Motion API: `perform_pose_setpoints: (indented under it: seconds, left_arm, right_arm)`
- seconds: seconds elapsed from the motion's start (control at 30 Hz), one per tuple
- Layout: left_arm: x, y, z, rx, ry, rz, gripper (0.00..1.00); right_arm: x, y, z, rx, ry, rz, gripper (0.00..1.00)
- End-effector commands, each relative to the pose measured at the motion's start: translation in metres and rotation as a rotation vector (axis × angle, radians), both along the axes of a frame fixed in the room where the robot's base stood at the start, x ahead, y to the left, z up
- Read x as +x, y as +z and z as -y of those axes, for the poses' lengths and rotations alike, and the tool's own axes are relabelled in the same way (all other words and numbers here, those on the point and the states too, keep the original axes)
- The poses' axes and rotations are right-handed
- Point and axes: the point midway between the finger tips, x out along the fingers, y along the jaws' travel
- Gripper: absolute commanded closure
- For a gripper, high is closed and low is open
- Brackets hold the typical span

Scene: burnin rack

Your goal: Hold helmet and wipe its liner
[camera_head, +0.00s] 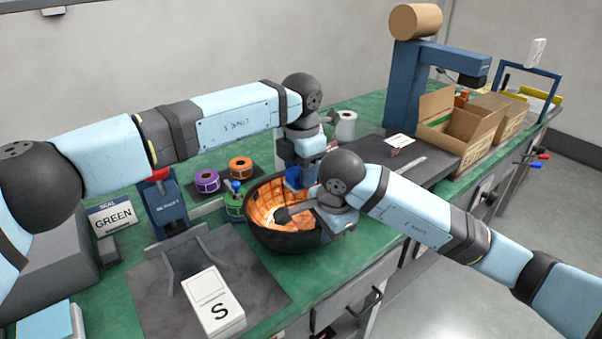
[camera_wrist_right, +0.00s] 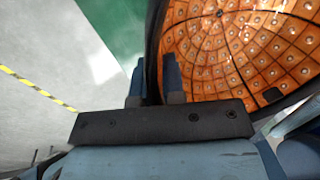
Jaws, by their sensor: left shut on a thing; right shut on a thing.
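The helmet (camera_head: 280,240) lies upside down at the table's front edge, a black shell with its orange liner (camera_head: 262,207) facing up. The liner also fills the upper right of the right wrist view (camera_wrist_right: 235,60). My right gripper (camera_wrist_right: 153,78) is shut on the helmet's rim, one finger on each side of it; in the head view its wrist covers the helmet's right side. My left gripper (camera_head: 296,180) points down over the helmet's far part, shut on a small blue thing (camera_head: 293,177). Whether the blue thing touches the liner is hard to tell.
Purple (camera_head: 207,181) and orange (camera_head: 240,167) tape rolls and a green-and-blue bottle (camera_head: 234,203) stand left of the helmet. A grey mat (camera_head: 160,285) with a stand and a white S card (camera_head: 212,301) lies front left. An open cardboard box (camera_head: 455,132) stands back right.

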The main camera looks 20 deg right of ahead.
Motion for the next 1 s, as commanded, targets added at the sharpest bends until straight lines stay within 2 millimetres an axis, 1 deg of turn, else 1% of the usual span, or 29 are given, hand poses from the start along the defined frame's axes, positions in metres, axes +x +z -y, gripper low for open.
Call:
perform_pose_setpoints:
  seconds: [0.23, 0.27, 0.3, 0.37, 0.4, 0.63, 0.73, 0.87, 1.0]
  left_arm:
    - [0.0, 0.0, 0.0, 0.0, 0.0, 0.0, 0.77]
    - [0.0, 0.0, 0.0, 0.0, 0.0, 0.0, 0.77]
    - [0.0, 0.0, 0.0, 0.0, 0.0, 0.0, 0.77]
    - [0.0, 0.0, 0.0, 0.0, 0.0, 0.0, 0.77]
    - [0.0, 0.0, 0.0, 0.0, 0.0, 0.0, 0.77]
    - [0.0, 0.0, 0.0, 0.0, 0.0, 0.0, 0.77]
    - [0.0, 0.0, 0.0, 0.0, 0.0, 0.0, 0.77]
    - [0.0, 0.0, 0.0, 0.0, 0.0, 0.0, 0.77]
    - [0.0, 0.0, 0.0, 0.0, 0.0, 0.0, 0.77]
  right_arm:
    - [0.0, 0.0, 0.0, 0.0, 0.0, 0.0, 1.0]
    - [0.0, 0.0, 0.0, 0.0, 0.0, 0.0, 0.85]
    - [0.0, 0.0, 0.0, 0.0, 0.0, 0.0, 0.76]
    - [0.0, 0.0, 0.0, 0.0, 0.0, 0.0, 0.62]
    - [0.0, 0.0, 0.0, 0.0, 0.0, 0.0, 0.6]
    - [0.0, 0.0, 0.0, 0.0, 0.0, 0.0, 0.6]
    - [0.0, 0.006, 0.0, 0.0, 0.0, 0.002, 0.6]
    - [-0.003, 0.024, 0.001, 0.0, 0.001, 0.005, 0.6]
    - [-0.008, 0.054, 0.002, 0.0, 0.002, 0.006, 0.6]
